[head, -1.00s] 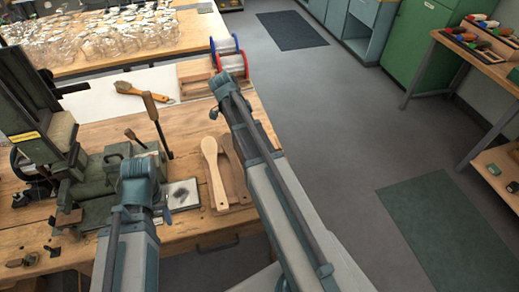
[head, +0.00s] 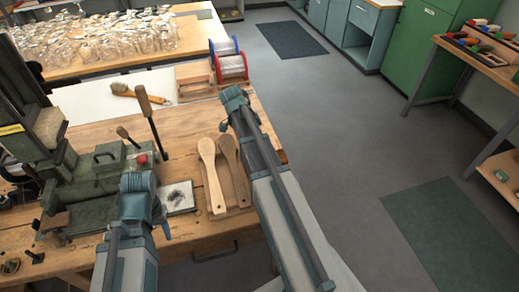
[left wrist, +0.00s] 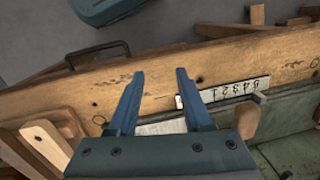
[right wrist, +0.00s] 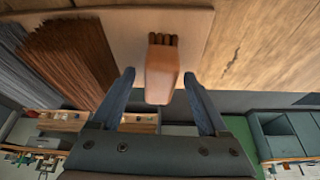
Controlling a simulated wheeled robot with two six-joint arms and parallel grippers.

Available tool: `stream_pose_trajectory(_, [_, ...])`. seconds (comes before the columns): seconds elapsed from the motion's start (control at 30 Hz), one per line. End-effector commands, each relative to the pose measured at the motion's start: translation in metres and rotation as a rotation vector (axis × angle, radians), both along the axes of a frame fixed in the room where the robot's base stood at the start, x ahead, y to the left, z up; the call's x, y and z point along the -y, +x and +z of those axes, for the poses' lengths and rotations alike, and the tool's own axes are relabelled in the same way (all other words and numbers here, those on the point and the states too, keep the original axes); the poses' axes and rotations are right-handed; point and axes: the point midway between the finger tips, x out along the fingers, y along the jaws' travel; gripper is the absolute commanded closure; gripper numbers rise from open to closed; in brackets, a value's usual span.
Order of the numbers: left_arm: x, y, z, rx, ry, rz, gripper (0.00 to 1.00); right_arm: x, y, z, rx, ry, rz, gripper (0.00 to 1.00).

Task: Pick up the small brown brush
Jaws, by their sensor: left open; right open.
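The small brown brush (head: 126,92) lies on the white sheet at the back of the workbench, its bristle end to the right. It is apart from both grippers. My left gripper (head: 158,212) is at the bench's front, beside the green machine; the left wrist view shows its fingers (left wrist: 160,74) open and empty above the wooden bench edge. My right gripper (head: 234,103) is near the bench's right edge, right of and nearer than the brush.
A pale wooden paddle (head: 211,178) lies beside a darker one near the bench front. Glass jars (head: 110,32) crowd a farther table. Open floor lies to the right.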

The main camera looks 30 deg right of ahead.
Motion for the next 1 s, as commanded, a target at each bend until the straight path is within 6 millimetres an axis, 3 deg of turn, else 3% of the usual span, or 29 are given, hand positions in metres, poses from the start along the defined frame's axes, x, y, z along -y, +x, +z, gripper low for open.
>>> stream_pose_trajectory(0.17, [0.0,0.0001,0.0008,0.0,0.0,0.0,0.5,0.0002,-0.0001,0.0008,0.0,0.0,0.0,0.22])
stream_pose_trajectory(0.2, [0.0,0.0001,0.0008,0.0,0.0,0.0,0.5,0.0002,-0.0001,0.0008,0.0,0.0,0.0,0.26])
stream_pose_trajectory(0.6, [0.0,0.0,0.0008,0.0,0.0,0.0,0.5,0.0,0.0001,0.0008,0.0,0.0,0.0,0.98])
stream_pose_trajectory(1.0, [0.0,0.0,0.0031,0.0,0.0,0.0,0.5,0.0,0.0,0.0031,0.0,0.0,0.0,1.0])
